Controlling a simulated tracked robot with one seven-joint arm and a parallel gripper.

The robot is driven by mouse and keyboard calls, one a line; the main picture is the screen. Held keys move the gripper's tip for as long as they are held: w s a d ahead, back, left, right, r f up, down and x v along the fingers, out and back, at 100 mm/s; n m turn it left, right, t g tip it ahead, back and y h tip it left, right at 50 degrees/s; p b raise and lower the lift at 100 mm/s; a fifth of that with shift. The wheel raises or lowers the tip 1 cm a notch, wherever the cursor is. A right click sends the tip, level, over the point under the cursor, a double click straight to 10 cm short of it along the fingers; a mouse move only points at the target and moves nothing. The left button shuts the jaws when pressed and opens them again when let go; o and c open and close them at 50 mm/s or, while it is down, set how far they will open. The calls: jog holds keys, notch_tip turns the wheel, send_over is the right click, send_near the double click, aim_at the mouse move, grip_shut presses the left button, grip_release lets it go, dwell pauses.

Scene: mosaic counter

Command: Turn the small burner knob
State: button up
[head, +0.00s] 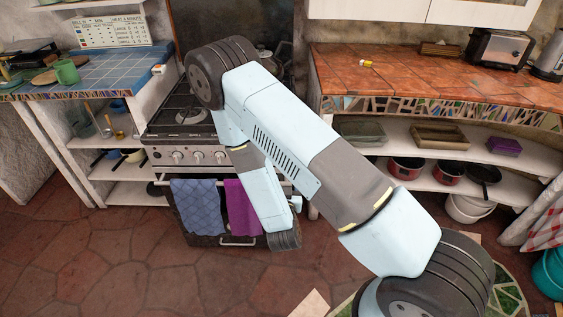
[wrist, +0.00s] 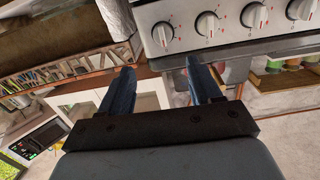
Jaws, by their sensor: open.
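The stove (head: 160,155) has a steel front panel with a row of round knobs (head: 199,157); my arm hides part of the row in the head view. In the wrist view several white knobs run along the top right: one at the panel's left end (wrist: 162,34), another beside it (wrist: 207,24), and others further right (wrist: 254,15). I cannot tell which belongs to the small burner. My gripper (wrist: 160,68) is open and empty, its two dark blue fingers apart, below the panel in the picture. No finger visibly touches a knob. I cannot make out the gripper in the head view.
A blue towel (head: 198,205) and a purple towel (head: 246,205) hang on the oven front. A blue-tiled counter (head: 110,68) stands left of the stove, a terracotta counter (head: 400,80) right. Open floor (head: 120,260) lies in front on the left.

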jog(key=shift+n+t+y, duration=0.3)
jog(key=shift+n+t, duration=0.1)
jog(key=w, duration=0.8)
jog(key=w+f, duration=0.1)
jog(key=w, duration=0.3)
jog(key=shift+w+d, duration=0.15)
jog(key=c, duration=1)
jog(key=shift+o, duration=0.4)
jog(key=shift+a+r, duration=0.1)
jog(key=shift+a, duration=0.25)
jog(key=shift+d, duration=0.1)
jog(key=shift+c, duration=0.5)
jog(key=shift+n, duration=0.3)
